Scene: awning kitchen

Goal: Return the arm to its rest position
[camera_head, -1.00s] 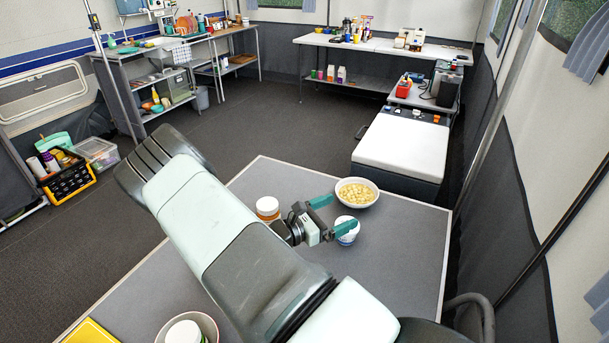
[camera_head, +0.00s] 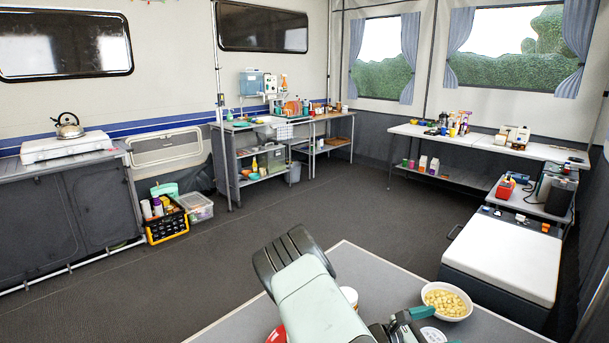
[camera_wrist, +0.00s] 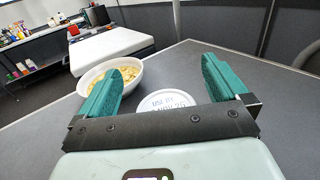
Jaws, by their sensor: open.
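My gripper (camera_wrist: 160,95) has two teal fingers spread apart with nothing held between them. In the wrist view a white round lid with printed text (camera_wrist: 166,103) shows beyond the gap between the fingers. A white bowl of yellowish chunks (camera_wrist: 128,70) sits behind the left finger. In the head view my gripper (camera_head: 425,328) is at the bottom edge, partly cut off, just left of and below the bowl (camera_head: 447,301). The white-lidded container (camera_head: 433,335) shows only in part beside the fingers.
The grey table (camera_head: 385,275) holds these things. A container with a white lid (camera_head: 350,296) is partly hidden behind my arm, and a red item (camera_head: 277,335) shows at the bottom. A white-topped chest (camera_head: 505,262) stands beyond the table at right. Open floor lies to the left.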

